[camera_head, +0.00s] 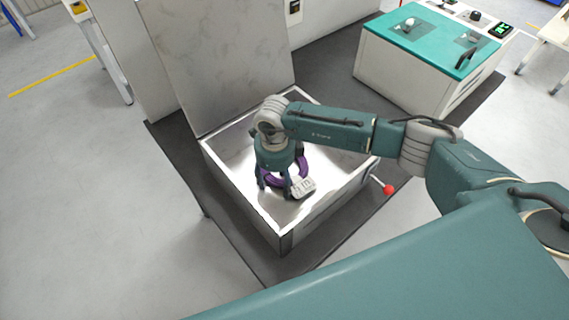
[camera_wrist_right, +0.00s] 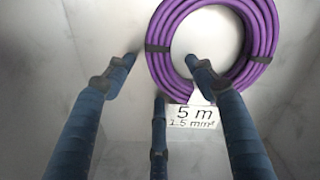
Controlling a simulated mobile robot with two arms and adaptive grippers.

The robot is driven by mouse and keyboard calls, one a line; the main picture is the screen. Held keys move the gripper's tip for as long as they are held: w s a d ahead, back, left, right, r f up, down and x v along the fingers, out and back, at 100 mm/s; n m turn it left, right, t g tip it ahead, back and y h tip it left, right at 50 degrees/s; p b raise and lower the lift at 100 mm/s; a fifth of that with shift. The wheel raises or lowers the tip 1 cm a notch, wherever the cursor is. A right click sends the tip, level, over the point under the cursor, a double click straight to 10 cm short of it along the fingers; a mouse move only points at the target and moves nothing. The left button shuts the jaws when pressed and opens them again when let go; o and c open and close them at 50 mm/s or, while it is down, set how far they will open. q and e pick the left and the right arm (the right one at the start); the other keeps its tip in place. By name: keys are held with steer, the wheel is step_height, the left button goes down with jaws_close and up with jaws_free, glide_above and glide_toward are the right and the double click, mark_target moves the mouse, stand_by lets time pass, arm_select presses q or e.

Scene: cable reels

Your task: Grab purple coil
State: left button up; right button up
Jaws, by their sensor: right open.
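The purple coil (camera_head: 270,180) lies on the floor of an open metal box (camera_head: 247,199), partly hidden by my right gripper in the head view. In the right wrist view the coil (camera_wrist_right: 155,62) is a ring with black ties and a white tag reading "5 m 1.5 mm²" (camera_wrist_right: 193,117). My right gripper (camera_head: 275,188) points down into the box over the coil. Its fingers (camera_wrist_right: 162,68) are spread open in the wrist view. One finger tip appears over the coil's lower inner side, the others to its left and below. I cannot tell whether any finger touches it. My left gripper is not in view.
The box has low walls and a tall upright panel (camera_head: 220,60) behind it. A red knob (camera_head: 389,189) sticks out on its right side. A white cabinet with a teal top (camera_head: 425,40) stands at the back right. Grey floor lies at the left.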

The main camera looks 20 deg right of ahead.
steer(key=shift+w+f, duration=0.1)
steer(key=shift+f, duration=0.05)
jaws_close()
steer(key=shift+r, duration=0.2)
